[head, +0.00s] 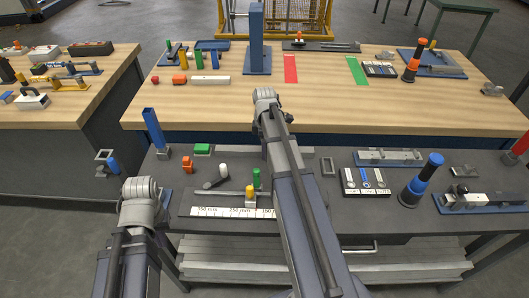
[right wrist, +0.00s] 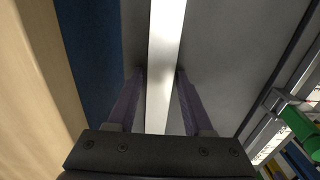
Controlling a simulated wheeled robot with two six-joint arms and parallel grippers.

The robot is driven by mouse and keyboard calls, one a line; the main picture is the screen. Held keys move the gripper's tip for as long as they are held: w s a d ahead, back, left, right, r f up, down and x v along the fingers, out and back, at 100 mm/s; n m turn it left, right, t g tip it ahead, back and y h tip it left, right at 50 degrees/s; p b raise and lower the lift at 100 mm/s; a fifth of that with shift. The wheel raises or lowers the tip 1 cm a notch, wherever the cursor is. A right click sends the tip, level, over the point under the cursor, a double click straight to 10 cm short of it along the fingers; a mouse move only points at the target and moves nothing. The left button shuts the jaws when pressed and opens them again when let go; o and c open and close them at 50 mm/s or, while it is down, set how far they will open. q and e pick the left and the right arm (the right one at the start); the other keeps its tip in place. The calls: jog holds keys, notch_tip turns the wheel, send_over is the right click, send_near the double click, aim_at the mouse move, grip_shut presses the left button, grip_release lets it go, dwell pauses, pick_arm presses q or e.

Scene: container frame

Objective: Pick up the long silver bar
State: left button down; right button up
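The long silver bar (right wrist: 166,50) runs top to bottom through the middle of the right wrist view, over a dark grey surface. The two fingers of my right gripper (right wrist: 160,78) are apart, one on each side of the bar. I see no clear grip on it, and contact at the fingertips cannot be made out. In the head view my right arm (head: 265,97) reaches over the grey bench and hides most of the spot beneath it. My left arm's end (head: 140,190) is at the bench's front left, and its fingers are hidden.
The grey bench holds a ruler plate (head: 215,211), a green block (head: 203,149), a tray of small parts (head: 365,181), a blue cylinder (head: 412,190) and a blue post (head: 153,130). A wooden bench (head: 330,110) stands behind, with a blue strip along its edge.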

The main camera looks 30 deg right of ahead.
grip_shut()
dwell(0.6)
notch_tip(320, 180, up, 10)
jog(key=p, duration=1)
jog(key=shift+r, duration=0.15)
